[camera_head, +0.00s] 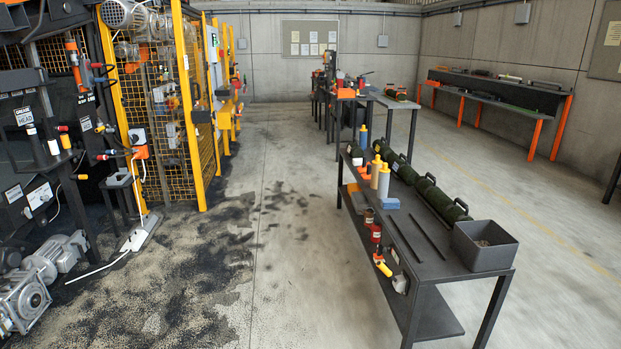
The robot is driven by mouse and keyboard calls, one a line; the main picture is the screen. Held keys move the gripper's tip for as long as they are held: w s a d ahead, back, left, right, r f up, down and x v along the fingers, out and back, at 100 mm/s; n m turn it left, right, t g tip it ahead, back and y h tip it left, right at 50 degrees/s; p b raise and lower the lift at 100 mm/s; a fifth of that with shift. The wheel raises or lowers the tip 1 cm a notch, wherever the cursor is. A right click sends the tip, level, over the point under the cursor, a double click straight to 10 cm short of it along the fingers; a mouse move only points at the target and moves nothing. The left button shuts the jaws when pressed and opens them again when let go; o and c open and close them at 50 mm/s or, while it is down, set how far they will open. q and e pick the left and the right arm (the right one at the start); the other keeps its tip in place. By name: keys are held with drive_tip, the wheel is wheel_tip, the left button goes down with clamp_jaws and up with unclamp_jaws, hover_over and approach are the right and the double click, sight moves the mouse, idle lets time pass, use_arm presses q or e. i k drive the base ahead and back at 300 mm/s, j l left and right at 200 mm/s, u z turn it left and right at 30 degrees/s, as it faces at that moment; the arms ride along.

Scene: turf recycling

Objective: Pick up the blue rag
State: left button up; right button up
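A small, flat, folded blue piece that looks like the blue rag (389,203) lies on the dark workbench (452,268), near its left long edge. It is right by the foot of a pale bottle with a yellow cap (383,181). It is small in the view, so its texture cannot be made out. Neither of my grippers shows in the head view, and nothing is seen touching the blue piece.
Dark green rolls (427,187) lie along the bench's right side. A grey open bin (485,244) stands at its near end. Yellow-framed mesh guards (190,110) and machinery line the left. Dirty concrete floor (280,240) is open between them and the bench.

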sight(386, 203)
drive_tip(key=i, duration=1.65)
drive_tip(key=i+z, duration=0.15)
drive_tip(key=i, duration=0.25)
drive_tip(key=i+j+z, duration=0.2)
drive_tip(key=i, duration=0.2)
drive_tip(key=i+j+z, duration=0.15)
drive_tip(key=i, duration=0.3)
drive_tip(key=i+j+z, duration=0.2)
drive_tip(key=i, duration=0.2)
